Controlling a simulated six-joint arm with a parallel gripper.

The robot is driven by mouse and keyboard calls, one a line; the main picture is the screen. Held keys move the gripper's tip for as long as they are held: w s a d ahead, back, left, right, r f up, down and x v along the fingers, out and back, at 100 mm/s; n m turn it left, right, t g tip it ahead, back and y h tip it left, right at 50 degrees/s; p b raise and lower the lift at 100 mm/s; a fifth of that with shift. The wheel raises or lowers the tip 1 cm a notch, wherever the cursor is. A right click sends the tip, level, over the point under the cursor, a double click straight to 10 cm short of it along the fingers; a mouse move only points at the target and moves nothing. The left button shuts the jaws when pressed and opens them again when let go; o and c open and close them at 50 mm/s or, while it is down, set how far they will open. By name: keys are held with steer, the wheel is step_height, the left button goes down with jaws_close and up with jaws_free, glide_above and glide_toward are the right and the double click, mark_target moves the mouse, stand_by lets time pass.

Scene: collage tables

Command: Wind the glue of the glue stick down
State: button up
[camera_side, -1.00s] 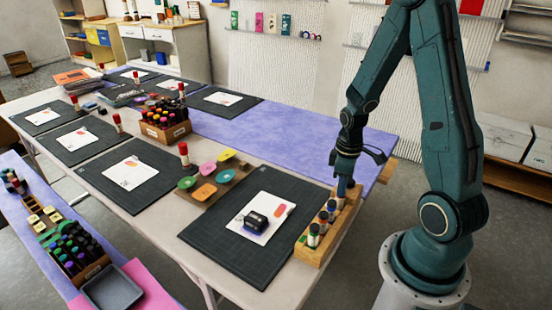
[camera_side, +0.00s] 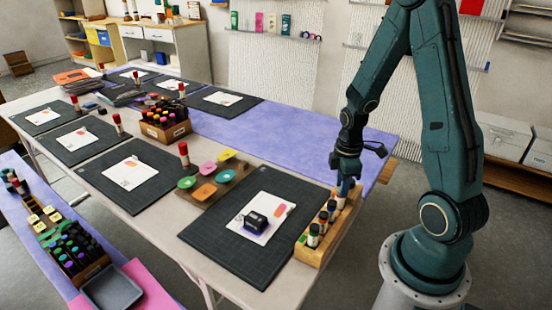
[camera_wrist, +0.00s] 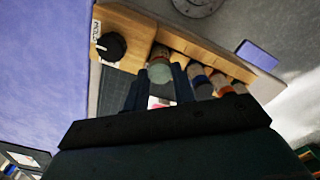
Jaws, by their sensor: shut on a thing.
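My gripper (camera_side: 345,190) reaches down at the far end of a wooden rack (camera_side: 312,257) on the table's right side. In the wrist view, my gripper's two dark fingers (camera_wrist: 155,90) are shut on a glue stick (camera_wrist: 160,71) with a pale greenish round end. The rack (camera_wrist: 128,26) lies behind it, and a black round knob (camera_wrist: 112,46) sits on the rack beside a small label. In the side view, the held stick is mostly hidden by the fingers, and I cannot tell how far its glue stands out.
Several other sticks (camera_side: 314,236) stand in the rack, close to my gripper. A dark cutting mat (camera_side: 262,272) with a white card and a dark block (camera_side: 256,222) lies left of the rack. Colored dishes (camera_side: 204,193) stand farther left. The purple cloth (camera_side: 270,140) behind is mostly clear.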

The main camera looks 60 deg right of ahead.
steer(key=shift+n, duration=0.9)
steer(key=o, duration=0.6)
steer(key=shift+c, duration=0.2)
steer(key=shift+r, duration=3)
